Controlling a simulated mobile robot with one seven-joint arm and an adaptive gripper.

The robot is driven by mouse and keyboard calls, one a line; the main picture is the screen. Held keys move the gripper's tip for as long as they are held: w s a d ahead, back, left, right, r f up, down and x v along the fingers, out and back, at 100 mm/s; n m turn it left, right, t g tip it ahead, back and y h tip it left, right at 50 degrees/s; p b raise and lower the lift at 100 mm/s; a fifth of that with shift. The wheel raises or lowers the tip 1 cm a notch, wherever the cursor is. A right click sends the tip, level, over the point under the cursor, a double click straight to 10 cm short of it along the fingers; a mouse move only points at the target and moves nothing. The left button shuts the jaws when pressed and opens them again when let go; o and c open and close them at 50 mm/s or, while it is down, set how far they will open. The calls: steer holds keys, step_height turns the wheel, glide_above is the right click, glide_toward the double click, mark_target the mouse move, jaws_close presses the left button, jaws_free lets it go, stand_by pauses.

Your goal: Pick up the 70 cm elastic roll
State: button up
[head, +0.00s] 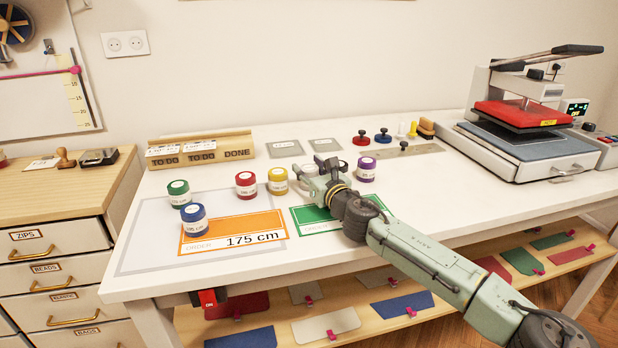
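Several elastic rolls with white labels stand on the white table: a green roll (178,194), a blue roll (194,220) on the order card, a red roll (246,184), a yellow roll (278,181) and a purple roll (366,170). The label print is too small to tell which one is 70 cm. My gripper (311,170) is low over the table between the yellow and purple rolls. Its fingers look spread apart, with nothing seen between them. The yellow roll is just left of it, and the purple roll is to its right, apart from it.
An orange order card (207,245) reads 175 cm. A green card (304,217) lies partly under my arm. A wooden TO DO / DONE rack (200,149) stands behind. A heat press (525,125) fills the right end. Drawers (52,240) stand left.

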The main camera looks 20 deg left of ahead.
steer(key=c, duration=0.6)
steer(key=shift+r, duration=0.1)
